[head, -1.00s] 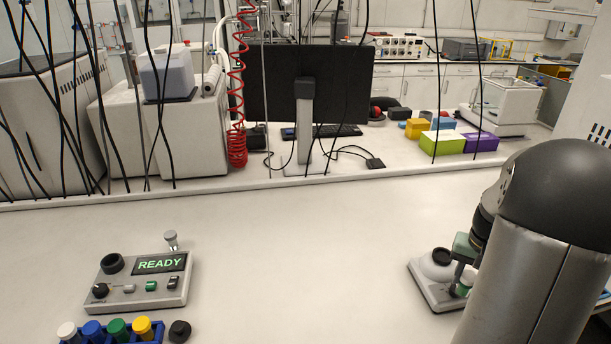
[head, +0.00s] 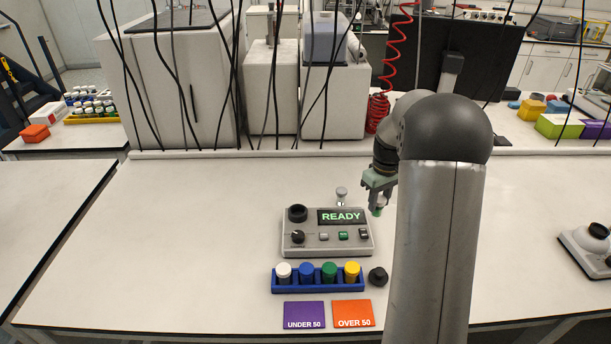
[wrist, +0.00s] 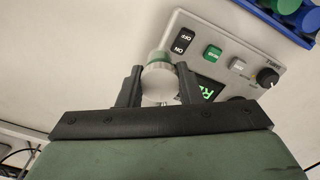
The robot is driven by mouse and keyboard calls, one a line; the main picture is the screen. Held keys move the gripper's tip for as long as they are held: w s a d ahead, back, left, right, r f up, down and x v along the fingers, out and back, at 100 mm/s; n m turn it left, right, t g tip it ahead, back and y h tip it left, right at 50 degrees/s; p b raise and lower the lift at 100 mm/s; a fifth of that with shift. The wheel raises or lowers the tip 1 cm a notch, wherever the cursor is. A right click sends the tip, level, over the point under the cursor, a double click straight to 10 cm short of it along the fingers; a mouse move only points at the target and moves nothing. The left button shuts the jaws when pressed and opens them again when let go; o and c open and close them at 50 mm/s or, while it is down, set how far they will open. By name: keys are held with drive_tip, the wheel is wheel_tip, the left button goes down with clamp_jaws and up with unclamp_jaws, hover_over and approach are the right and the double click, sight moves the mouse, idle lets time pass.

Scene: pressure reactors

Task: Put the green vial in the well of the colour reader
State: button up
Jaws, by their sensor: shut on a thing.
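My gripper (head: 377,190) is shut on a small vial with a whitish upper part and a green lower part (head: 376,211). It also shows between the black fingers in the wrist view (wrist: 158,78). The vial hangs above the bench, to the right of the colour reader. The colour reader (head: 290,245) is a grey box with a lit READY display, a black knob and small buttons. Its well (head: 297,213) is a black ring at the back left and looks open.
A blue rack (head: 275,289) holds white, blue, green and yellow capped vials before the reader. A black cap-like piece (head: 378,276) is beside it. Purple (head: 304,314) and orange (head: 352,313) cards lie in front. A small silver-topped post (head: 341,192) stands behind. The bench left is clear.

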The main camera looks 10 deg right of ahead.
drive_tip(key=shift+w+a+f+n, duration=0.45)
drive_tip(key=shift+w+a+n, duration=1.45)
drive_tip(key=shift+a, duration=1.4)
drive_tip(key=shift+w+a+f+n, duration=0.5)
drive_tip(key=shift+w+a+n, duration=1.4)
drive_tip(key=shift+a, duration=1.45)
drive_tip(key=shift+w+a+f+n, duration=0.45)
drive_tip(key=shift+w+a+n, duration=1.45)
drive_tip(key=shift+a, duration=1.4)
drive_tip(key=shift+f, duration=0.1)
drive_tip(key=shift+f+b, duration=1)
drive_tip(key=shift+f, duration=0.55)
drive_tip(key=shift+f, duration=0.35)
drive_tip(key=o, duration=1.5)
drive_tip(key=shift+r, duration=0.15)
